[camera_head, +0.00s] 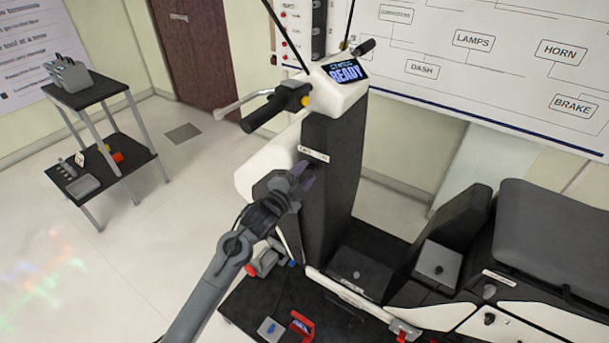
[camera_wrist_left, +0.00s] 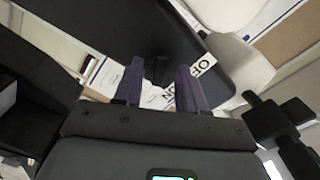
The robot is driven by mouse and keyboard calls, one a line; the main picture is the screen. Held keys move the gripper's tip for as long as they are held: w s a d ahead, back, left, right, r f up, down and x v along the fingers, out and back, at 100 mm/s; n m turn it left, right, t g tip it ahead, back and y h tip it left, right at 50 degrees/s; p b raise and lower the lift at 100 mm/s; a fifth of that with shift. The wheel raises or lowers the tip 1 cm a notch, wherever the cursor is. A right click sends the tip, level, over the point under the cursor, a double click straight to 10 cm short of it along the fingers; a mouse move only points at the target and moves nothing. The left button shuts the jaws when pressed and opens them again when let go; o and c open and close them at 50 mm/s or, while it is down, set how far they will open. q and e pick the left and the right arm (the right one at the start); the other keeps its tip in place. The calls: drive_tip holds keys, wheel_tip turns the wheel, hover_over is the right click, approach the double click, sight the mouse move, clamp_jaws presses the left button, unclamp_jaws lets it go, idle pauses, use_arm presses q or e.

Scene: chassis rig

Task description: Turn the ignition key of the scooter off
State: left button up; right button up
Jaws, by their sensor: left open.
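The scooter's dark front column (camera_head: 335,190) stands in the middle of the head view. A small white label (camera_head: 313,153) is on it, just above my left gripper (camera_head: 303,176). In the left wrist view the label (camera_wrist_left: 203,64) carries the letters OFF and ON. There my left gripper (camera_wrist_left: 158,80) is open, with its two purple fingers apart. A small dark upright piece, seemingly the ignition key (camera_wrist_left: 157,68), shows between the fingers. I cannot tell whether they touch it. In the head view the gripper hides the key. My right gripper is not in view.
The scooter's display (camera_head: 345,72) reads READY. The left handlebar grip (camera_head: 268,110) and its lever stick out above my left arm. The seat (camera_head: 555,235) is at the right. A black shelf cart (camera_head: 100,92) stands far left, with open floor between.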

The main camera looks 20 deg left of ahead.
use_arm(q)
drive_tip(key=shift+w+d, duration=0.1)
drive_tip(key=shift+w, duration=0.1)
clamp_jaws()
idle(0.3)
